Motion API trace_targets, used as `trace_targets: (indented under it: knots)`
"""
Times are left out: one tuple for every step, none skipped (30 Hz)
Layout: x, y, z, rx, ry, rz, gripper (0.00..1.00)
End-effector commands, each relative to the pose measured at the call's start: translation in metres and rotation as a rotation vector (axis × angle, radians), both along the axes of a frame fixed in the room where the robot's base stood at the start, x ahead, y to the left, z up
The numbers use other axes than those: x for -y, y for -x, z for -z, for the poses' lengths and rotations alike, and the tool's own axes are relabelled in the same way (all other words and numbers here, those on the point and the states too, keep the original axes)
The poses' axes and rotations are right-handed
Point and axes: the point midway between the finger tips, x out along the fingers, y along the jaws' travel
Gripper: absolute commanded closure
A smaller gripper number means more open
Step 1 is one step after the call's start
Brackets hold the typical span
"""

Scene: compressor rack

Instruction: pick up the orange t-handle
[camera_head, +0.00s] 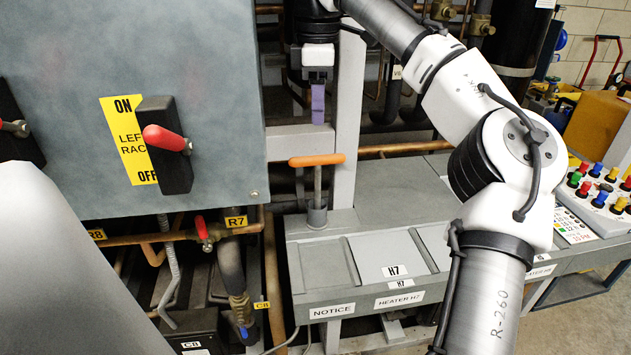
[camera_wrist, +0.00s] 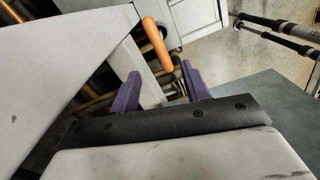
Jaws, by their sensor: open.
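The orange t-handle (camera_head: 317,160) stands upright in a grey socket (camera_head: 317,215) at the back left corner of the grey bench, its crossbar level on top of a metal stem. My gripper (camera_head: 318,105) is above it in the head view, pointing down, with a purple finger showing. In the wrist view the orange crossbar (camera_wrist: 158,43) lies beyond the two purple fingertips of my gripper (camera_wrist: 160,85), roughly between their directions. The fingers are apart, with nothing held. The stem is mostly hidden in the wrist view.
The grey bench (camera_head: 345,222) has panels labelled H7. A large grey cabinet (camera_head: 215,60) with a red-handled switch (camera_head: 165,138) stands close on the left. Copper pipes run behind. A panel of coloured buttons (camera_head: 600,195) lies at the right.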

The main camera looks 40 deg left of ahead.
Motion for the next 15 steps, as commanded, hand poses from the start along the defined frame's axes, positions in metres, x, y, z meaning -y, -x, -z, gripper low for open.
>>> trace_targets:
  knots:
    - [0.0, 0.0, 0.008, -0.002, 0.002, -0.001, 0.53]
    - [0.0, 0.0, 0.012, -0.002, 0.002, -0.001, 0.53]
    - [0.0, 0.0, 0.021, -0.005, 0.002, -0.001, 0.53]
    - [0.0, 0.0, 0.027, -0.004, 0.001, -0.002, 0.53]
    - [0.0, 0.0, 0.034, -0.005, 0.0, -0.002, 0.53]
    - [0.0, 0.0, 0.041, -0.005, 0.002, -0.002, 0.53]
    - [0.0, 0.0, 0.048, -0.005, 0.002, -0.002, 0.53]
    - [0.0, 0.0, 0.053, -0.004, 0.001, -0.003, 0.53]
    - [0.0, 0.0, 0.06, -0.004, 0.0, -0.002, 0.53]
    - [0.0, 0.0, 0.064, -0.004, 0.0, -0.002, 0.53]
    - [0.0, 0.0, 0.069, -0.004, 0.0, -0.002, 0.53]
    - [0.0, 0.0, 0.073, -0.002, 0.0, -0.001, 0.53]
    - [0.0, 0.0, 0.076, -0.002, 0.0, -0.001, 0.53]
    - [0.0, 0.0, 0.079, -0.003, 0.0, -0.001, 0.53]
    - [0.0, 0.0, 0.081, -0.002, -0.001, -0.001, 0.53]
